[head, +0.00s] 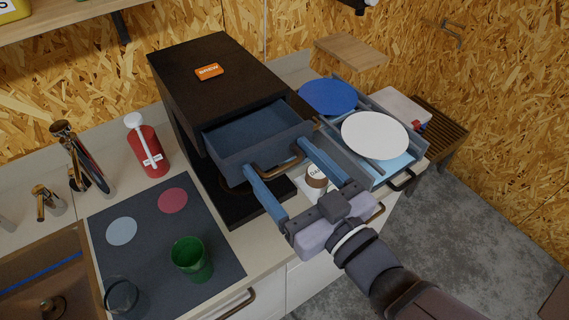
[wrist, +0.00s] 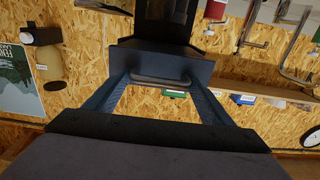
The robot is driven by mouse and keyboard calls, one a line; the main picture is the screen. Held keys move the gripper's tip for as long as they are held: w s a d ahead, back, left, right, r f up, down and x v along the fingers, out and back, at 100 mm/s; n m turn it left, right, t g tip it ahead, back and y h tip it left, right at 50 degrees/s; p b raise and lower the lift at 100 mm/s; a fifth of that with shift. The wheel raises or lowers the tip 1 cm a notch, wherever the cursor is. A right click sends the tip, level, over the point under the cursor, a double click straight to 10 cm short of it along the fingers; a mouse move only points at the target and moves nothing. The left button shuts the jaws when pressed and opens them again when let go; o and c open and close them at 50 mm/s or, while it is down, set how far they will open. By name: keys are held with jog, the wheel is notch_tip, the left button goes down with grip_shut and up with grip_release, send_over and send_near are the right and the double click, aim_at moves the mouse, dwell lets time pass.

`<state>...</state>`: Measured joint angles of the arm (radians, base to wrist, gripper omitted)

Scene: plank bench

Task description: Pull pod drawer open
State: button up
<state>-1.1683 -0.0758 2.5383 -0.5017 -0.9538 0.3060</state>
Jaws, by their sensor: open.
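The black coffee machine (head: 205,72) with an orange BREW label stands on the counter in the head view. Its blue-grey pod drawer (head: 262,148) is pulled out, and the inside that shows looks empty. The drawer's bronze bar handle (head: 280,166) is on its front. In the wrist view the drawer front (wrist: 160,62) and handle (wrist: 160,81) are straight ahead. My gripper (head: 277,157) is open, with its blue fingers spread to either side of the handle, tips near the drawer front. I cannot tell whether they touch the handle.
A cup (head: 316,177) stands below the right finger. To the right is a tray (head: 376,177) with a white plate (head: 375,135) and a blue plate (head: 328,97). To the left are a red bottle (head: 149,151), a dark mat (head: 150,285) and a green glass (head: 192,260).

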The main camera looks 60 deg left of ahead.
notch_tip(320, 180, up, 10)
jog(key=shift+f+p, duration=0.2)
jog(key=shift+p, duration=0.15)
